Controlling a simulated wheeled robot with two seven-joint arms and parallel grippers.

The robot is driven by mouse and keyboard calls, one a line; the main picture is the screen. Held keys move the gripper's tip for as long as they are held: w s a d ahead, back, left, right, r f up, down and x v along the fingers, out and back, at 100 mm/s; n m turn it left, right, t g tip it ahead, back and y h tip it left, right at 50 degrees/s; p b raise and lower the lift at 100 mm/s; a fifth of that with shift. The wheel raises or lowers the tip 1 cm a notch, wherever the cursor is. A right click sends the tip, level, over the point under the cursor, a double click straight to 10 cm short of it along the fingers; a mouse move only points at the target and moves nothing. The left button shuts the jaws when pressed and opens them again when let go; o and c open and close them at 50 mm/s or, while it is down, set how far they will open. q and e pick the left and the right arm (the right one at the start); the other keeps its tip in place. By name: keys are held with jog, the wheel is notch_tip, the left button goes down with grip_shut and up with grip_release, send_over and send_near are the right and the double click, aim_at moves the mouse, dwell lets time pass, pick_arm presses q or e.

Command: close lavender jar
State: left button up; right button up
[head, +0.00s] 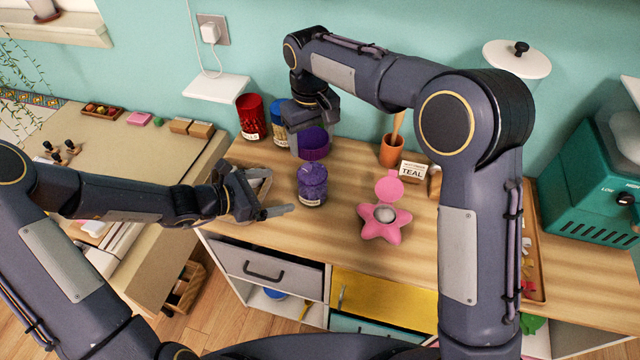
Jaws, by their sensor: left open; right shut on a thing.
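The lavender jar (312,188) stands upright on the wooden counter, filled to the top with purple stuff and without a lid on it. My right gripper (311,128) is shut on a dark purple lid (314,145). It holds the lid above and behind the jar, apart from it. My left gripper (266,198) is open and empty, just left of the jar, with one finger reaching toward the jar's lower left. Whether that finger touches the jar cannot be told.
A red jar (251,118) and a blue jar (280,122) stand behind. A pink star-shaped dish (385,222) with its lid up sits to the right. An orange cup (392,150) and a TEAL card (411,170) are behind it.

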dwell(0.3)
pick_arm(q)
jog(key=x, duration=1.2)
jog(key=shift+w+r, duration=0.1)
jog(key=shift+c, duration=0.5)
jog(key=c, duration=1.4)
pick_arm(e)
send_over(312, 172)
jog(key=shift+f, duration=2.5)
jog(key=shift+f, duration=0.85)
jog(key=shift+f, duration=0.55)
